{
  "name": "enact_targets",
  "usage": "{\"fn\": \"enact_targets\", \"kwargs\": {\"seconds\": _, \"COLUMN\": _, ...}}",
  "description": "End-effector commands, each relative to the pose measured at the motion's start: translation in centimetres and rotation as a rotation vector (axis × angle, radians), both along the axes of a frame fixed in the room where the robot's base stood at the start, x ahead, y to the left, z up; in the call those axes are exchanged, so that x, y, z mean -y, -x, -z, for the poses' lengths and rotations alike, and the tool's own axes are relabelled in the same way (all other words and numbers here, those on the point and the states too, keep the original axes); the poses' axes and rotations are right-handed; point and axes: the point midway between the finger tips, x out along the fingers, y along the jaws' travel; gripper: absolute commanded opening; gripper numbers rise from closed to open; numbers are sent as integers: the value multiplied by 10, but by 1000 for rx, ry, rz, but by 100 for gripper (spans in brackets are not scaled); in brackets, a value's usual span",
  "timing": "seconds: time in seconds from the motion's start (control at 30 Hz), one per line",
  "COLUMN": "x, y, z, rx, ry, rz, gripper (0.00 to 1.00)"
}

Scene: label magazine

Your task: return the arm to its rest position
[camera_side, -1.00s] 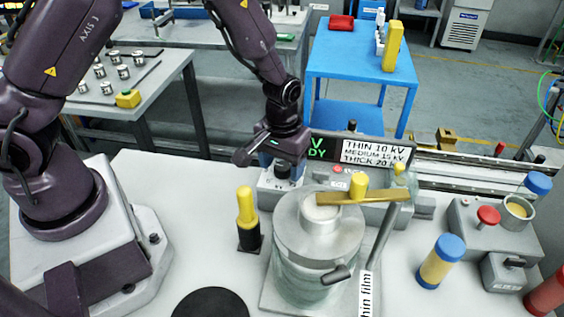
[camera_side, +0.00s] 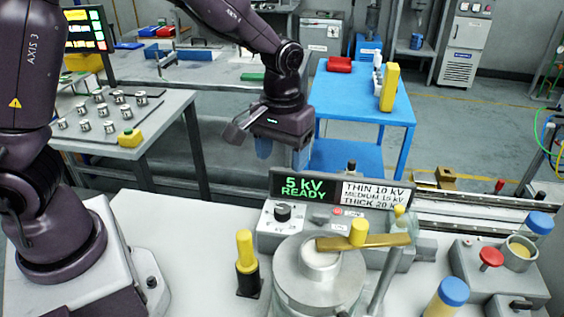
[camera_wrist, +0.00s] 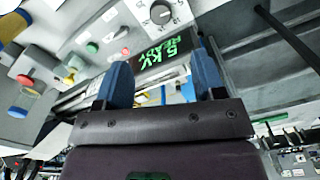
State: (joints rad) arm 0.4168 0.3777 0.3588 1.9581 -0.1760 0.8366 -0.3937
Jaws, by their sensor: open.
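My gripper (camera_side: 283,152) hangs in the air above and behind the control box with the green display (camera_side: 304,188). Its two blue fingers are apart with nothing between them. In the wrist view my gripper (camera_wrist: 163,85) also shows two spread blue fingers. The display reads "5 kV READY", and a black knob (camera_side: 283,212) sits on the box below it. My gripper is clear of the knob.
A metal vessel (camera_side: 318,285) with a brass bar (camera_side: 375,241) across its top stands in front of the box. A yellow-topped black post (camera_side: 247,265) stands left of it. Blue-capped jars (camera_side: 446,298) are at right. A blue table (camera_side: 350,95) stands behind.

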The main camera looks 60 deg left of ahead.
Motion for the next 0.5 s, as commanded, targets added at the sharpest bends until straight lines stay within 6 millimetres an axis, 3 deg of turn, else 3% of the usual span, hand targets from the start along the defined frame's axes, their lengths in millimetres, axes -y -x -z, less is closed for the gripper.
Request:
{"fn": "enact_targets", "kwargs": {"seconds": 0.33, "x": -1, "y": 3, "z": 1, "rx": -10, "ry": -4, "rz": 46, "gripper": 63}}
{"fn": "enact_targets", "kwargs": {"seconds": 0.4, "x": 1, "y": 19, "z": 5, "rx": -46, "ry": -4, "rz": 125, "gripper": 63}}
{"fn": "enact_targets", "kwargs": {"seconds": 0.5, "x": 1, "y": 37, "z": -11, "rx": -35, "ry": 20, "rz": 208, "gripper": 63}}
